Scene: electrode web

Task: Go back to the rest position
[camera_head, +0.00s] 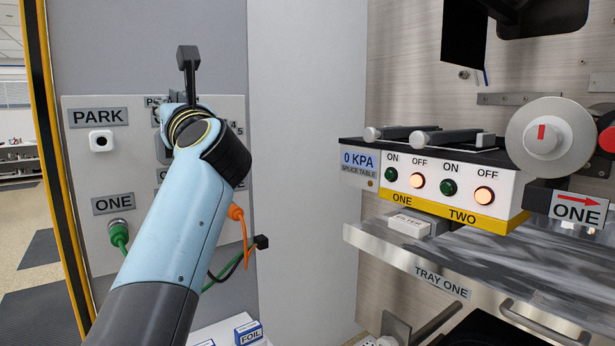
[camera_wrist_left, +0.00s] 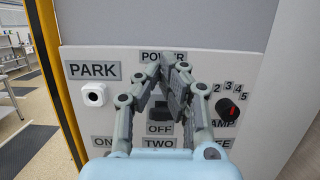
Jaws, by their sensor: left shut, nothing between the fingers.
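My left arm comes up from the bottom left in the head view, and its blue wrist hides most of my left gripper (camera_head: 178,97). In the left wrist view, the left gripper (camera_wrist_left: 175,66) is shut and empty, its fingertips meeting in front of the right end of the POWER label (camera_wrist_left: 158,57). Behind the fingers is the wall panel (camera_head: 80,160), with a dark switch part (camera_wrist_left: 160,112) above an OFF label (camera_wrist_left: 159,128). I cannot tell whether the fingers touch the panel. My right gripper is not in view.
The panel has a white PARK socket (camera_head: 101,141), a green plug (camera_head: 118,229), an orange plug (camera_head: 235,212) and a red-marked knob (camera_wrist_left: 228,110). At right stand the splice table (camera_head: 460,190), a tray (camera_head: 455,270) and a round reel (camera_head: 545,135). A FOIL box (camera_head: 248,332) is below.

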